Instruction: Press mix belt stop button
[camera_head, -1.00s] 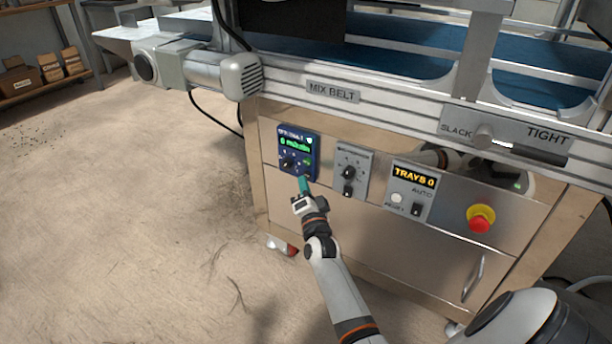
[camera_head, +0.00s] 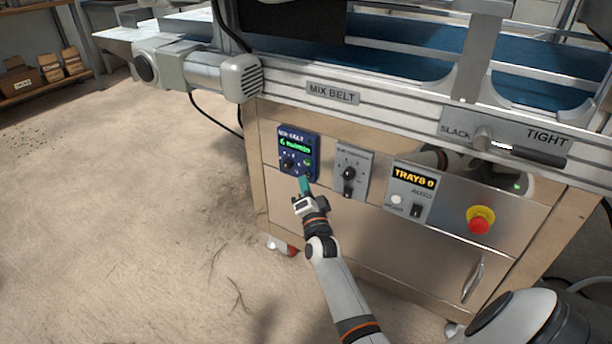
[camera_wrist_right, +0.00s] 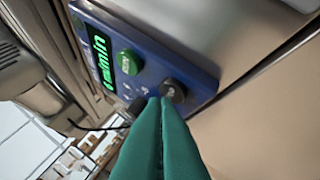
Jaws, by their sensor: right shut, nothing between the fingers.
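The mix belt control panel (camera_head: 313,168) is a blue box on the metal cabinet front, with a lit green display and a black knob (camera_head: 288,163). The panel (camera_wrist_right: 205,72) fills the upper middle of the right wrist view. It shows a green button (camera_wrist_right: 130,62) and a dark round button (camera_wrist_right: 174,90), which looks like the stop button. My right gripper (camera_head: 304,180) is shut and empty, at the panel's lower edge. Its teal fingertips (camera_wrist_right: 161,102) overlap the edge of the dark button in the wrist view; I cannot tell whether they touch it. My left gripper is not in view.
The MIX BELT label (camera_head: 333,93) is on the rail above. The floor at left is clear.

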